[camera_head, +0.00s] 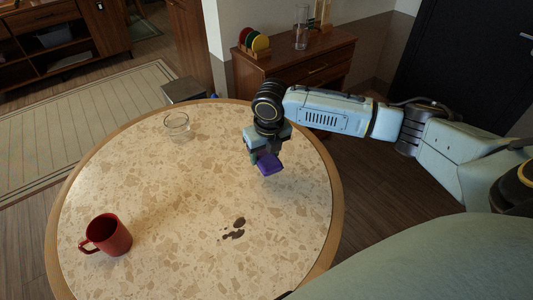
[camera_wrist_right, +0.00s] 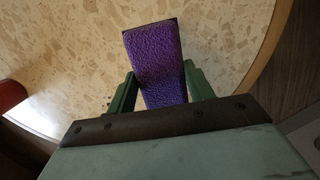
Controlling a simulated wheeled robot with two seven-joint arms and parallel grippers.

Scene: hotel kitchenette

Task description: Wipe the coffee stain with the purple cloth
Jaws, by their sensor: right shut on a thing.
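The purple cloth (camera_head: 269,164) is a small folded block held in my right gripper (camera_head: 261,157), above the far right part of the round table. In the right wrist view the cloth (camera_wrist_right: 157,62) sits between the two green fingers of the gripper (camera_wrist_right: 160,92), which are shut on it. The coffee stain (camera_head: 236,230) is a group of dark brown spots on the tabletop, nearer the front than the cloth. My left gripper is not in view.
A red mug (camera_head: 106,235) stands at the left of the speckled round table (camera_head: 180,190). A clear glass bowl (camera_head: 177,125) stands near its far edge. A wooden cabinet (camera_head: 295,65) behind holds colored plates (camera_head: 254,41) and a glass (camera_head: 301,30). The table middle is clear.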

